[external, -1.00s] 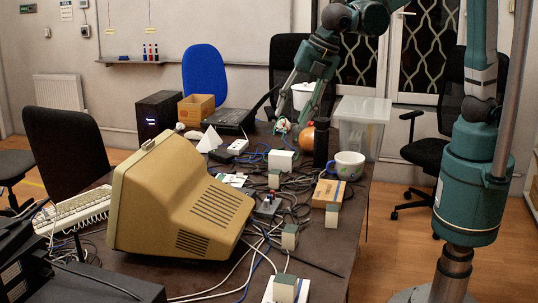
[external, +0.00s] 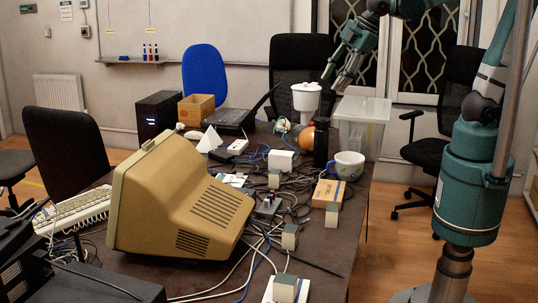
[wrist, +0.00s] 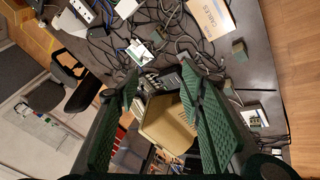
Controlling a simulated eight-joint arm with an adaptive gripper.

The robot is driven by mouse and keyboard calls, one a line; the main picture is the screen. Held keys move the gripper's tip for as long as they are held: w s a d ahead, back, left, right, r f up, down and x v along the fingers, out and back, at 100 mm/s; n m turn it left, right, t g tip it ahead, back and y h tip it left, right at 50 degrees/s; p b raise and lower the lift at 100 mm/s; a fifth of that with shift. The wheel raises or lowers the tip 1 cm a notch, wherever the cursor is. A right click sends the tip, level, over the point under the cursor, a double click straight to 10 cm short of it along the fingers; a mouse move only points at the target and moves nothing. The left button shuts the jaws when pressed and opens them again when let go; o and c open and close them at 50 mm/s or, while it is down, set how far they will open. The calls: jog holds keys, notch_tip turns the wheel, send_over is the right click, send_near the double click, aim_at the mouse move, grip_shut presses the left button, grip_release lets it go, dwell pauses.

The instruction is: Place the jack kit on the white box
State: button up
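A small white box (external: 282,160) stands on the dark table, right of the middle among cables. It seems to show at the top of the wrist view (wrist: 125,8). I cannot tell for sure which thing is the jack kit. A flat white pack with coloured print (external: 231,180) lies left of the white box, and also shows in the wrist view (wrist: 143,53). A white plate with small blocks (wrist: 255,115) lies at the near table end. My gripper (external: 339,80) is open and empty, high above the far right table end. Its green pads are spread apart in the wrist view.
A large beige monitor (external: 180,200) fills the near left. A cables carton (external: 328,193), a mug (external: 349,165), a black cylinder (external: 321,142) and a clear bin (external: 362,122) stand to the right. Loose cables cover the middle. Several small grey-green cubes lie about.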

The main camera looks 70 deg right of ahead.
jog(key=s+d+f+m, duration=0.2)
jog(key=s+d+m, duration=0.3)
jog(key=d, duration=0.3)
jog(key=s+d+f+m+t, duration=0.1)
jog(key=s+d+f+m, duration=0.1)
jog(key=s+d+m, duration=0.3)
jog(key=s+d, duration=0.3)
jog(key=shift+s+f+m+t+h, duration=0.2)
jog(key=shift+f+m+t+h, duration=0.1)
jog(key=shift+m+h, duration=0.1)
